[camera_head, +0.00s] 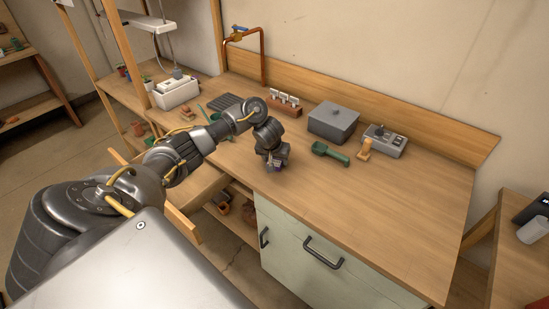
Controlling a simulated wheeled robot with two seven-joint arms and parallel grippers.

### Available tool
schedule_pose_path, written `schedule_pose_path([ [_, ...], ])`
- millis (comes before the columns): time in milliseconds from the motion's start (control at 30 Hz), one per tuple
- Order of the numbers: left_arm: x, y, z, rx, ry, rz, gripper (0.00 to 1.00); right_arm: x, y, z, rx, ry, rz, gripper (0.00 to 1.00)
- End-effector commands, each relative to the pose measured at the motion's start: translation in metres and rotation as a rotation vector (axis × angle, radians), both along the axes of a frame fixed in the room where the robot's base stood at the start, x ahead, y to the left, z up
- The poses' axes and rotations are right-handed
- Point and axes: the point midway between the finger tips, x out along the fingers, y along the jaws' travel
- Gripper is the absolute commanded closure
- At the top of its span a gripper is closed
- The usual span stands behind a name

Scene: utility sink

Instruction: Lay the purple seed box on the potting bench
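My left gripper (275,165) points down over the front left part of the wooden potting bench (400,208), close to its front edge. A small purple patch (279,167) shows at its fingertips; it may be the purple seed box, but the gripper hides most of it. I cannot tell whether the fingers are closed on it or whether it touches the bench. My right gripper is not in view.
A grey lidded box (333,121), a green scoop (330,153), a wooden stamp-like piece (365,148), a grey device (385,141) and a rack (285,104) stand toward the back. A copper tap (262,55) rises behind. The bench's front right is clear.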

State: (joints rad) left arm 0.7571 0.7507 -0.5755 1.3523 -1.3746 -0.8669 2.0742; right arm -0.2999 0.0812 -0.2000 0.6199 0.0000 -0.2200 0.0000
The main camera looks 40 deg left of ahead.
Motion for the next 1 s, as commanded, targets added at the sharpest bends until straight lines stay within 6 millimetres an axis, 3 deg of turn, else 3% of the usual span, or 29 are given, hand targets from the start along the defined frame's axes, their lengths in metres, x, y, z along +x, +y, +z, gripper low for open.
schedule_pose_path([
  [100, 0.000, 0.000, 0.000, 0.000, 0.000, 0.000, 0.30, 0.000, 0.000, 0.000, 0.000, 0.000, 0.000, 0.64],
  [433, 0.000, 0.000, 0.006, 0.000, -0.003, 0.001, 0.30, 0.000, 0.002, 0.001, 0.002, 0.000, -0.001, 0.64],
  [600, -0.009, -0.004, 0.035, 0.001, -0.004, -0.002, 0.30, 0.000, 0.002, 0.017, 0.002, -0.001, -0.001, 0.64],
  [800, -0.023, -0.009, 0.076, 0.004, -0.003, -0.002, 0.30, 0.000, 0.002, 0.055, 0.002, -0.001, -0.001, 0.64],
  [1000, -0.035, -0.015, 0.104, 0.003, -0.002, -0.001, 0.30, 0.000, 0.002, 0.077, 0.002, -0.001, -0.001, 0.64],
])
